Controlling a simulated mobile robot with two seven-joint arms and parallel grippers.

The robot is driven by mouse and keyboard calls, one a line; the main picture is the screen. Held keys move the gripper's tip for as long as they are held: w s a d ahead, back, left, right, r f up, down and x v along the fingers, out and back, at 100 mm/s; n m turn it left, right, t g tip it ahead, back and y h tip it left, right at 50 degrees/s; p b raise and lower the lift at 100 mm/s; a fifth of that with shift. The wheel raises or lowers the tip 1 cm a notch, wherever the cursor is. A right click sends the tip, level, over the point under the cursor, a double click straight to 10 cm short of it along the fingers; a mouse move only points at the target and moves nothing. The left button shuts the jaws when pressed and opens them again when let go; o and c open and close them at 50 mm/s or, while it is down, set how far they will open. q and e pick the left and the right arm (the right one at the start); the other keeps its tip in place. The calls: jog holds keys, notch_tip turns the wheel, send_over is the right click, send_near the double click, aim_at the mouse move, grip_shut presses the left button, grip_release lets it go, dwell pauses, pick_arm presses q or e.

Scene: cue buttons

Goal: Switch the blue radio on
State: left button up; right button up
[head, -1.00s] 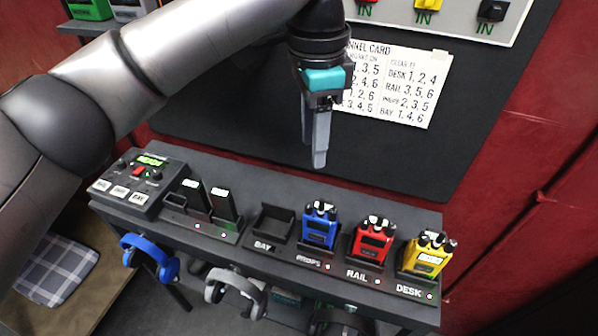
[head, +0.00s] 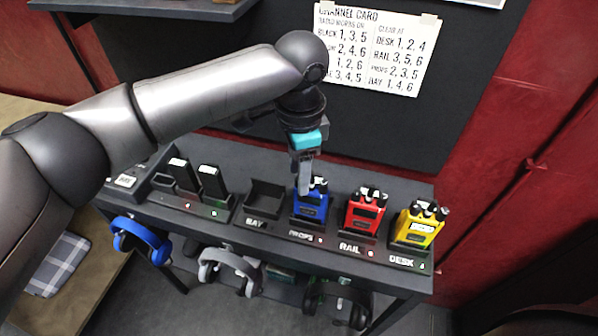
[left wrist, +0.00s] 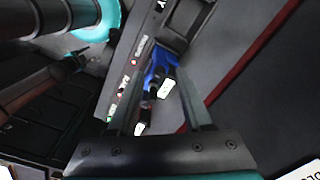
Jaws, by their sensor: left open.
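The blue radio (head: 309,203) stands upright in the slot labelled PROPS on the dark shelf. My left gripper (head: 304,178) points down at the top of the blue radio and partly covers it in the head view. In the left wrist view the blue radio (left wrist: 158,70) shows between the two spread fingers of my left gripper (left wrist: 165,100), with its dark knobs and a white tag towards me. The gripper is open. I cannot tell whether a fingertip touches the radio. My right gripper is not in view.
A red radio (head: 365,212) and a yellow radio (head: 417,227) stand to the right. An empty BAY slot (head: 266,199) is on the left, beyond it a charger with two black packs (head: 211,184). Headphones (head: 141,240) hang below the front edge. A channel card (head: 376,50) is on the wall.

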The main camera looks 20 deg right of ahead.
pick_arm(q)
jog(key=shift+f, duration=0.25)
grip_shut()
dwell(0.5)
